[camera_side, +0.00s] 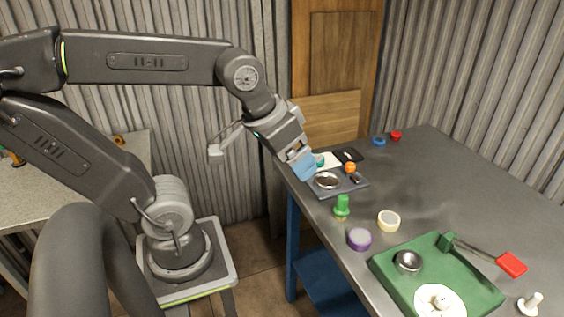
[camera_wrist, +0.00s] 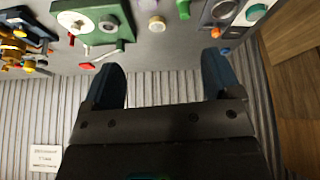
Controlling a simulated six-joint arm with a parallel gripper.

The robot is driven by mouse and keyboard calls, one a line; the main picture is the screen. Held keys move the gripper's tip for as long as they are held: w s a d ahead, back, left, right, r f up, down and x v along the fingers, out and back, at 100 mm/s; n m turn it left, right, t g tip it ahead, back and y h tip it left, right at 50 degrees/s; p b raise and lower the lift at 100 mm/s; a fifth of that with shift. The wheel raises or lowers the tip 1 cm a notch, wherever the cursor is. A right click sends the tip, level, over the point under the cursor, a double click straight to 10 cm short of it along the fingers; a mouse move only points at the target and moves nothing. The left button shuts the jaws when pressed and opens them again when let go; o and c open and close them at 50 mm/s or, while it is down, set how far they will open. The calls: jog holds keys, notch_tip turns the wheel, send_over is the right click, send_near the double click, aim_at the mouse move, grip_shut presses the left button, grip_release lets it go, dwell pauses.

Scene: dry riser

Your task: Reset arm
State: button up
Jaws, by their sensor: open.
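My gripper (camera_side: 304,165) hangs in the air near the left edge of the table in the side view, close to a dark tray with a metal bowl. Its blue fingers also show in the wrist view (camera_wrist: 160,85), spread wide apart with nothing between them. My gripper is open and empty. In the wrist view the table's objects lie beyond the fingertips at the top. In the side view the fingers partly overlap the dark tray's (camera_side: 354,185) far corner, and I cannot tell whether they touch anything.
The grey table (camera_side: 450,195) holds a green tray (camera_side: 385,275), a red-ended tool (camera_side: 511,264), a green bottle (camera_side: 342,207), a purple jar (camera_side: 359,239) and a cream-rimmed jar (camera_side: 389,221). Blue (camera_side: 379,141) and red (camera_side: 396,136) items sit far back.

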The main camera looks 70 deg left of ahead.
jog(key=shift+s+d+f+m, duration=0.2)
jog(key=shift+s+f+m, duration=0.05)
jog(key=shift+s+m, duration=0.2)
jog(key=shift+s+d+f+m, duration=0.2)
jog(key=shift+s+m, duration=0.15)
jog(key=shift+s, duration=0.1)
dwell(0.7)
